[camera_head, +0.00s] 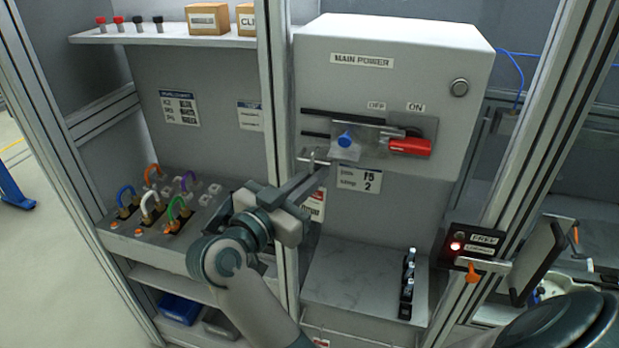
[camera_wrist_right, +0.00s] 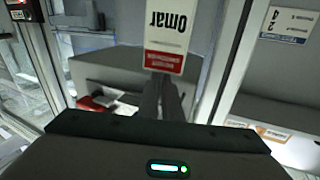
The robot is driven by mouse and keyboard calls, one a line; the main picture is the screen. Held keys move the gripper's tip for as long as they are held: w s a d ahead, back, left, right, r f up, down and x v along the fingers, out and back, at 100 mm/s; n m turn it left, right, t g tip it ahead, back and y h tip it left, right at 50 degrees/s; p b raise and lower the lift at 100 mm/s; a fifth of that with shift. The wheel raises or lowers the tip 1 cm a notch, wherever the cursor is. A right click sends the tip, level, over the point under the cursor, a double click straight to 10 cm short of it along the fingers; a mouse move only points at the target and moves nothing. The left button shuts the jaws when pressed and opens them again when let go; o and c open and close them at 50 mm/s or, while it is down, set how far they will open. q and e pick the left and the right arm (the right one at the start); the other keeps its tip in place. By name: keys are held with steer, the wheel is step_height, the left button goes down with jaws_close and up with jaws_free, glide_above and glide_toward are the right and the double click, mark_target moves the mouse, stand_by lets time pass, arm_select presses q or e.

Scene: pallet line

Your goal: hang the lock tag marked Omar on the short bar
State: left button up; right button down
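The lock tag marked Omar (camera_wrist_right: 165,35) has a red header and a white face, and looks upside down in the right wrist view. My right gripper (camera_head: 323,175) is shut on it at the header end; the fingers (camera_wrist_right: 161,98) are close together. In the head view the tag (camera_head: 317,206) shows below the fingers, partly hidden. The gripper is in front of the MAIN POWER box (camera_head: 440,70), just below a small light metal bar (camera_head: 312,157) at its lower left. I cannot tell whether tag and bar touch. My left gripper is not in view.
The box has a red handle (camera_head: 410,146), a blue knob (camera_head: 346,139) and dark horizontal bars (camera_head: 340,113). A cabinet post (camera_head: 274,90) stands left of it.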

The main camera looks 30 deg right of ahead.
steer(key=shift+w+d+f, duration=0.1)
steer(key=shift+d+f, duration=0.2)
steer(key=shift+f, duration=0.25)
steer(key=shift+w+a+f, duration=0.1)
steer(key=shift+w+f, duration=0.05)
steer(key=shift+w, duration=0.05)
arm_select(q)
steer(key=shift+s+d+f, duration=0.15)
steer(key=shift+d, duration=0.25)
arm_select(e)
steer(key=c, duration=1.9)
jaws_free()
steer(key=shift+s, duration=0.1)
steer(key=shift+o, duration=0.2)
